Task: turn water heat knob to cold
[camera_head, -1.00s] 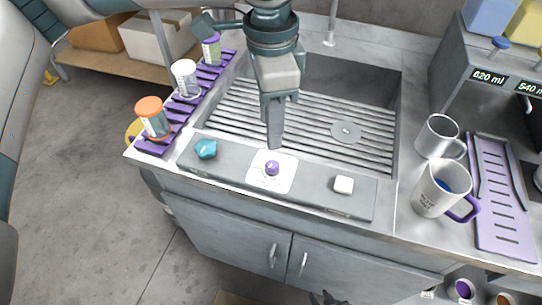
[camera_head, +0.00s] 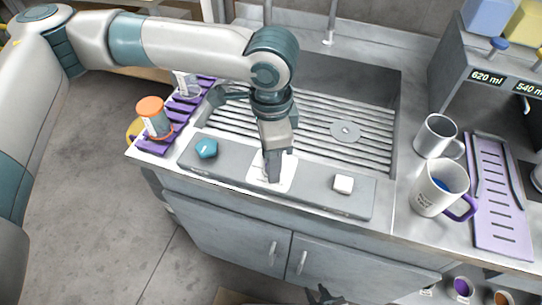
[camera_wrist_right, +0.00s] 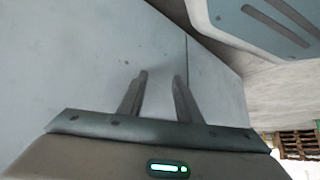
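A grey control panel (camera_head: 318,190) runs along the sink's front edge. It carries a teal knob (camera_head: 206,148) at left, a white plate (camera_head: 286,175) in the middle and a white square knob (camera_head: 343,184) at right. My left gripper (camera_head: 272,180) points down onto the white plate and hides the purple knob there. I cannot tell whether its fingers touch or grip that knob. My right gripper (camera_head: 324,295) is low at the bottom edge, in front of the cabinet. In the right wrist view, its fingers (camera_wrist_right: 160,76) are apart with nothing between them.
The sink basin (camera_head: 375,95) lies behind the panel. A purple rack with an orange-lidded jar (camera_head: 152,115) is at left. Two mugs (camera_head: 438,188) and a purple tray (camera_head: 500,215) stand at right. Cabinet doors (camera_head: 232,235) are below.

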